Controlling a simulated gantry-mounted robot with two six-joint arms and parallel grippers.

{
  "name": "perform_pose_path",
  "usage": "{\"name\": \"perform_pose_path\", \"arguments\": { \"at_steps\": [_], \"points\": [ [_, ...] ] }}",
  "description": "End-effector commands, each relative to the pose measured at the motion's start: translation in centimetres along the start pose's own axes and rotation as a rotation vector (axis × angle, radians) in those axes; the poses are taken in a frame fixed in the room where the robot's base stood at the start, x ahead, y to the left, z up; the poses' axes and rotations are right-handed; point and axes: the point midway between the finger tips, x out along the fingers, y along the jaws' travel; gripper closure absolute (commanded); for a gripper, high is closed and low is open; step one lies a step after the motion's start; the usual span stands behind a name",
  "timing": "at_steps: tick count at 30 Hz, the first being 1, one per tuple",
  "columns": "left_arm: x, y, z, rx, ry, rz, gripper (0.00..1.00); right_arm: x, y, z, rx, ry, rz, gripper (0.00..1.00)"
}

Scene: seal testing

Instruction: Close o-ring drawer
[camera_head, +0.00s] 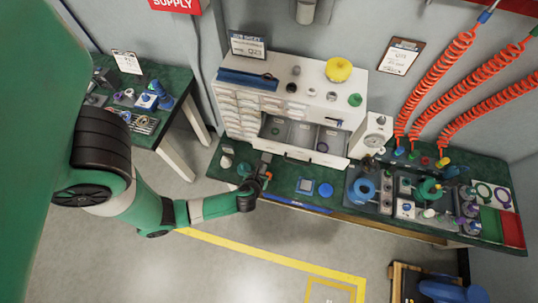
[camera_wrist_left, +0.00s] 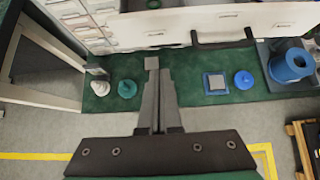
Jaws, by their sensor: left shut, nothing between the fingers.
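The white cabinet (camera_head: 300,92) stands at the back of the green workbench. Its wide lower drawer (camera_head: 308,156) appears pulled out, with its inside showing from above and a few small ring-like parts in it. The drawer front (camera_wrist_left: 268,22) with a dark handle (camera_wrist_left: 222,42) is at the upper right in the left wrist view. My left gripper (camera_head: 265,163) is shut and empty, over the bench's front part near the drawer's left end. Its fingertips (camera_wrist_left: 152,63) point toward the cabinet, left of the handle and apparently apart from the drawer. My right gripper is out of view.
A green knobbed part (camera_wrist_left: 127,88) and a pale part (camera_wrist_left: 99,84) stand left of my fingers. A square grey block (camera_head: 305,185) and blue disc (camera_head: 326,189) lie to the right. A blue fixture (camera_head: 364,188) stands farther right. Small drawers (camera_head: 238,108) fill the cabinet's left side.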

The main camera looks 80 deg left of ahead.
Motion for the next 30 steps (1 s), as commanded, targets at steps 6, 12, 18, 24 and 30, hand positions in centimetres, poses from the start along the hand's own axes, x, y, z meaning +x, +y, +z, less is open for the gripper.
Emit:
{"name": "perform_pose_path", "arguments": {
  "at_steps": [6,12,18,24,30],
  "points": [
    [4.1,0.1,-0.8,-0.006,-0.004,0.002,1.00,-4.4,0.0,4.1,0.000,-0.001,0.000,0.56],
    [8.1,0.1,-0.2,-0.003,-0.001,0.004,1.00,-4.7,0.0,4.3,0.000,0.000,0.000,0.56],
    [10.2,0.1,2.0,-0.004,-0.002,0.002,1.00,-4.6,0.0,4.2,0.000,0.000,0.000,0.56],
    [11.0,0.1,2.7,-0.001,-0.001,0.001,1.00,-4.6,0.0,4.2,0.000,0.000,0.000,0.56],
    [10.9,0.1,2.7,0.000,-0.001,0.000,1.00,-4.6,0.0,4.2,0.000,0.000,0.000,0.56]
  ]
}}
